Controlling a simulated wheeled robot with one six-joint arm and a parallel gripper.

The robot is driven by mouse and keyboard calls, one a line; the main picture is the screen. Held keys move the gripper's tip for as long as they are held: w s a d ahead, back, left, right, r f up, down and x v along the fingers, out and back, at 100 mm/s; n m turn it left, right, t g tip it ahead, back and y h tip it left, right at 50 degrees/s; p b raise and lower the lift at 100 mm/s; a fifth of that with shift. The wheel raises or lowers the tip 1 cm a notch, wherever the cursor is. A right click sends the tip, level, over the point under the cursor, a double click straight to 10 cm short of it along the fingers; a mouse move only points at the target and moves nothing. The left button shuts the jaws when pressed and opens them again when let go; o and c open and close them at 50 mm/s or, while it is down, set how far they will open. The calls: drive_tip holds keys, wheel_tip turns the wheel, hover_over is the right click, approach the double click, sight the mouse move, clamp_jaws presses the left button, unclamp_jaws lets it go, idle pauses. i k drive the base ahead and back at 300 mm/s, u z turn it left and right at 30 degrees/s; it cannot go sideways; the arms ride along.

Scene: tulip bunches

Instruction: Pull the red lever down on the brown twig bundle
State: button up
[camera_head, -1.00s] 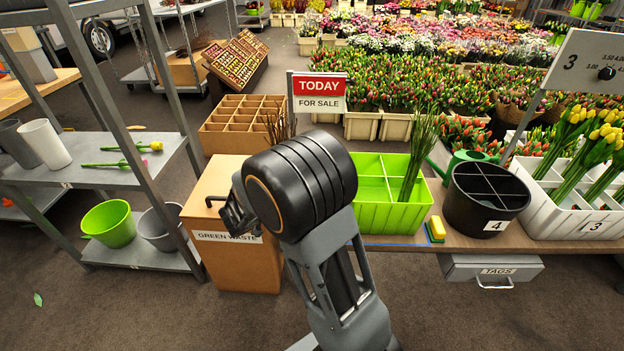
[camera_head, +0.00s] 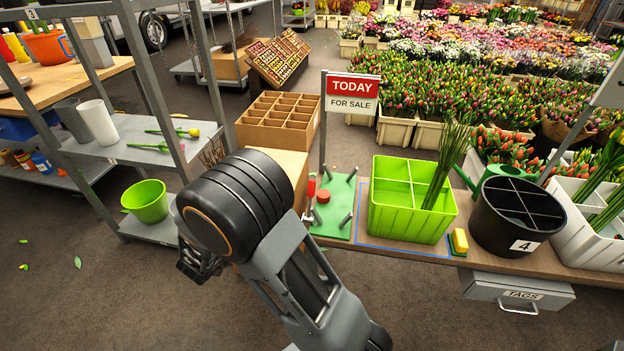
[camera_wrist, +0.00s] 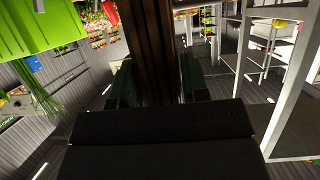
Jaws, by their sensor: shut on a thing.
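The brown twig bundle (camera_wrist: 148,45) stands between my gripper's fingers (camera_wrist: 152,84) in the wrist view, and the gripper is shut on it. In the head view its twig tips (camera_head: 213,152) show above my arm, in front of the grey shelf. My arm hides the rest. My gripper (camera_head: 197,262) is left of the green board (camera_head: 331,222), over the floor. The board lies on the table and carries a red-handled lever (camera_head: 311,187), standing upright, a round red part (camera_head: 323,197) and grey posts. The twigs are well apart from the lever.
A lime-green crate (camera_head: 408,215) with green stems stands right of the board. The TODAY sign (camera_head: 352,95) rises behind the board. The grey shelf (camera_head: 150,140) is close on the left.

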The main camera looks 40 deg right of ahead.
sight(311, 193)
drive_tip(key=u, duration=1.55)
drive_tip(key=k, duration=1.2)
drive_tip(key=z, duration=1.65)
drive_tip(key=i, duration=1)
drive_tip(key=u, duration=0.05)
